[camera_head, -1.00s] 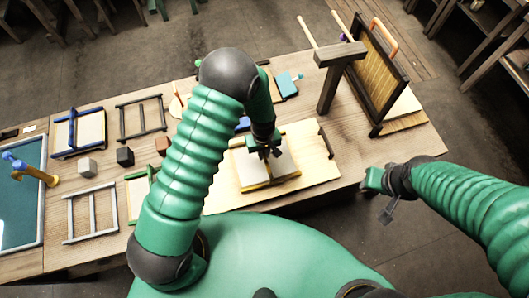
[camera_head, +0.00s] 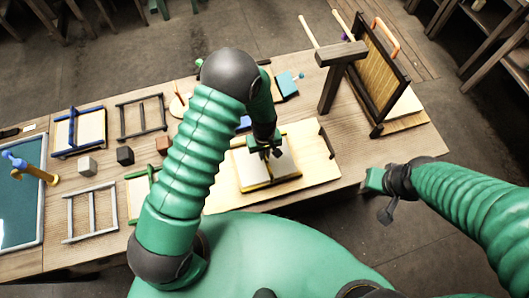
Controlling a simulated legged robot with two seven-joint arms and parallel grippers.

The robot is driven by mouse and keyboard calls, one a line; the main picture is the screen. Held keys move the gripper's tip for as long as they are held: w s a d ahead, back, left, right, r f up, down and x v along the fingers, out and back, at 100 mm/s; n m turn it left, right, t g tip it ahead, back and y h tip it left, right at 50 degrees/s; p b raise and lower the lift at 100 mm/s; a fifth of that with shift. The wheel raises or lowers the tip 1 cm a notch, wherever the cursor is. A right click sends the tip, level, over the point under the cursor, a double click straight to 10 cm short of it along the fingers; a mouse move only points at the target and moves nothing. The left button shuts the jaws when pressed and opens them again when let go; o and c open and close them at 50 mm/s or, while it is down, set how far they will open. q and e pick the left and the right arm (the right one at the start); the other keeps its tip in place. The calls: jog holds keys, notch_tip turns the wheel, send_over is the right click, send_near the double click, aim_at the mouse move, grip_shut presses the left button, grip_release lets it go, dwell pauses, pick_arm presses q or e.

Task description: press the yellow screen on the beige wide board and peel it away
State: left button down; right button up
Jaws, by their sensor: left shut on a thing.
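The yellow screen (camera_head: 256,187), a yellow-edged frame with a pale face, lies on the beige wide board (camera_head: 316,175) in the middle of the table. My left gripper (camera_head: 267,155) points down over the screen and is shut on a part of it. My arm and gripper hide some of the screen's far side, and whether the screen lies flat against the board is too small to tell. My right gripper (camera_head: 378,197) is off the table's front right edge, away from the board, and its jaw state is unclear.
A dark upright frame (camera_head: 378,75) with an orange handle and a brown post (camera_head: 333,80) stand at the right. Several small frames and blocks lie on the left, near a teal-filled tray (camera_head: 20,205). A small teal block (camera_head: 287,86) lies behind the board.

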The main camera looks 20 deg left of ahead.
pick_arm(q)
jog(key=shift+f+b, duration=0.35)
jog(key=shift+f, duration=0.15)
jog(key=shift+d, duration=0.1)
dwell(1.1)
jog(key=shift+r+p, duration=0.45)
jog(key=shift+r, duration=0.05)
notch_tip(320, 180, up, 9)
jog(key=p, duration=0.6)
jog(key=shift+f+p, duration=0.15)
jog(key=shift+p, duration=0.25)
jog(key=shift+f, duration=0.1)
